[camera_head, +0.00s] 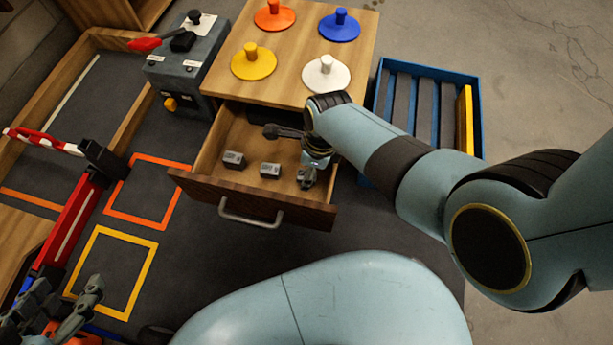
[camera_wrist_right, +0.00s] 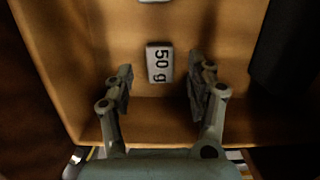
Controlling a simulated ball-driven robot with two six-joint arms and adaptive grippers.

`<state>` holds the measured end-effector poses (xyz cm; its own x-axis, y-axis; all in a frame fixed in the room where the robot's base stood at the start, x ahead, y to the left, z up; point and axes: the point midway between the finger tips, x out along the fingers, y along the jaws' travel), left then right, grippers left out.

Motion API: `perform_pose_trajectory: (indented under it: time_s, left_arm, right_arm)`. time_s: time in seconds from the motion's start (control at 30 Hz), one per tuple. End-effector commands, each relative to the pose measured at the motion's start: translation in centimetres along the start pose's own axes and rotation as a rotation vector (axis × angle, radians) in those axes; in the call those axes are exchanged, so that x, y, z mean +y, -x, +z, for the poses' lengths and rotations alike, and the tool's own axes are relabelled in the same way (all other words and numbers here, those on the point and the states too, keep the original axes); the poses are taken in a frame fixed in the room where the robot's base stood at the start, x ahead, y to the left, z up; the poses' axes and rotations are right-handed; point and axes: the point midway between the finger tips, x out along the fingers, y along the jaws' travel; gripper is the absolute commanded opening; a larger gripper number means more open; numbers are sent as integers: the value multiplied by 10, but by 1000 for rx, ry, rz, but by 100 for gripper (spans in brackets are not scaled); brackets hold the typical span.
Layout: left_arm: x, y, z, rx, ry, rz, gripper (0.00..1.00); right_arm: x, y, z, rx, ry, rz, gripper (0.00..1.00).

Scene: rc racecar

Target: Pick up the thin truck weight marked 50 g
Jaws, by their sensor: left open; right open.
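The weight marked 50 g (camera_wrist_right: 160,63) is a small pale block with dark lettering, lying in the wooden drawer in the right wrist view. My right gripper (camera_wrist_right: 167,85) is open, with one finger on each side of it in the picture; neither finger visibly touches it. In the head view my right gripper (camera_head: 309,172) is over the right part of the open drawer (camera_head: 250,202). Two small grey weights (camera_head: 233,160) (camera_head: 270,170) lie to its left; their marks are unreadable there. My left gripper (camera_head: 62,305) is open at the lower left, away from the drawer.
The drawer's cabinet carries orange (camera_head: 275,17), blue (camera_head: 339,27), yellow (camera_head: 253,64) and white (camera_head: 326,74) knobbed discs. A blue slatted crate (camera_head: 478,100) stands right of it. A grey control box (camera_head: 180,70) and a red-and-black barrier (camera_head: 72,215) are at left.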

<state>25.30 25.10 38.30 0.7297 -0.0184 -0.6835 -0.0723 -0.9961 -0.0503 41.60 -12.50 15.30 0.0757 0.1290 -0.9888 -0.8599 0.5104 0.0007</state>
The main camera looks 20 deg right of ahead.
Motion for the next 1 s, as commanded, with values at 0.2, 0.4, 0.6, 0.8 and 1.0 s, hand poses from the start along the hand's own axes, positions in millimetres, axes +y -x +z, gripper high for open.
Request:
perform_pose_trajectory:
  time_s: [0.2, 0.4, 0.6, 0.8, 1.0]
  left_arm:
    - [4, 0, 15, 125, -7, 1, 50]
    - [5, 3, 15, 177, -9, 1, 50]
    - [5, 3, 14, 179, -10, 1, 50]
    - [5, 3, 14, 179, -10, 1, 50]
    - [5, 3, 14, 178, -10, 1, 50]
  right_arm:
    - [1, -18, -1, 2, 0, 2, 56]
    - [0, -21, 0, 1, 0, 0, 56]
    - [0, -20, 0, 0, 0, -1, 56]
    - [0, -20, 0, 0, 0, 0, 30]
    - [0, -20, 0, 0, 0, 0, 3]
